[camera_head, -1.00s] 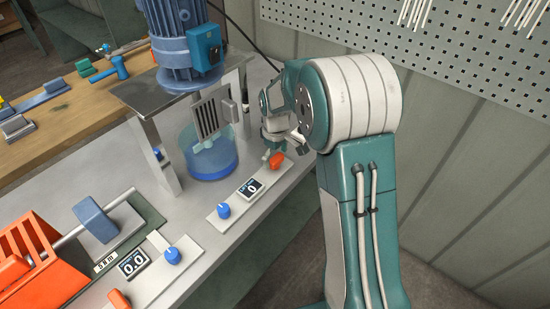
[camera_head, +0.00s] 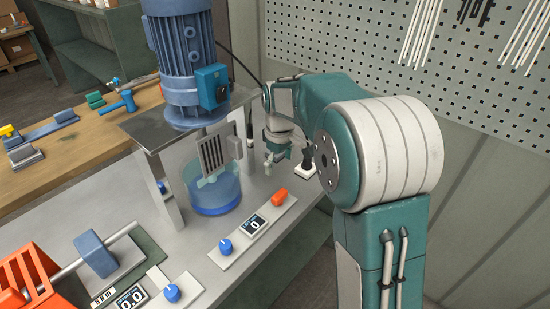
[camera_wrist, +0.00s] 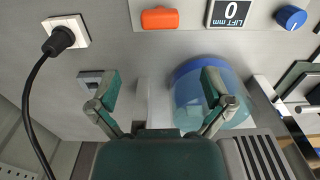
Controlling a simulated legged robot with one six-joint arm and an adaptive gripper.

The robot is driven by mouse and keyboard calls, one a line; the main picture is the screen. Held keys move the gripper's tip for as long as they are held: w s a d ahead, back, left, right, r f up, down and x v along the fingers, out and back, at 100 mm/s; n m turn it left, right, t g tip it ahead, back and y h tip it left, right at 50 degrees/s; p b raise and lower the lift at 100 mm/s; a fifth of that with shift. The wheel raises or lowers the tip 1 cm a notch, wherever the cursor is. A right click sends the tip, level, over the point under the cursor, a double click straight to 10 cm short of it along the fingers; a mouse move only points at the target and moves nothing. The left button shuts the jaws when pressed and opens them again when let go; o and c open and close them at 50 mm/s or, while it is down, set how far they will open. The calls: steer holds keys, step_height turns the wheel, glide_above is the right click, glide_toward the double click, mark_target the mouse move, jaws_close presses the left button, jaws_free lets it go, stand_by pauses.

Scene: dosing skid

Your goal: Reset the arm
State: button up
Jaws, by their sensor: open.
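My gripper (camera_head: 277,157) hangs above the bench to the right of the blue mixer motor (camera_head: 183,60). In the wrist view my gripper (camera_wrist: 160,95) has its two fingers spread apart, with nothing held between them. Below it lies the grey bench top. The lift panel with its orange switch (camera_head: 279,196), small display (camera_head: 252,225) and blue knob (camera_head: 225,247) lies in front of it. The orange switch also shows in the wrist view (camera_wrist: 160,18), apart from the fingers.
A blue-filled clear vessel (camera_head: 214,190) stands under the motor frame, close to the gripper's left. A black plug with a cable (camera_wrist: 58,40) sits in a white socket. An orange-red unit (camera_head: 35,275) stands at front left. A perforated wall (camera_head: 350,40) is behind my arm.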

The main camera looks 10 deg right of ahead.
steer(key=s+r+m+t, duration=0.2)
steer(key=s+r, duration=0.4)
steer(key=s, duration=0.1)
steer(key=s+r+m+t, duration=0.2)
steer(key=s+m, duration=0.3)
steer(key=s, duration=1.5)
steer(key=shift+s+r+t, duration=0.25)
steer(key=shift+s+t, duration=0.15)
steer(key=shift+t, duration=0.4)
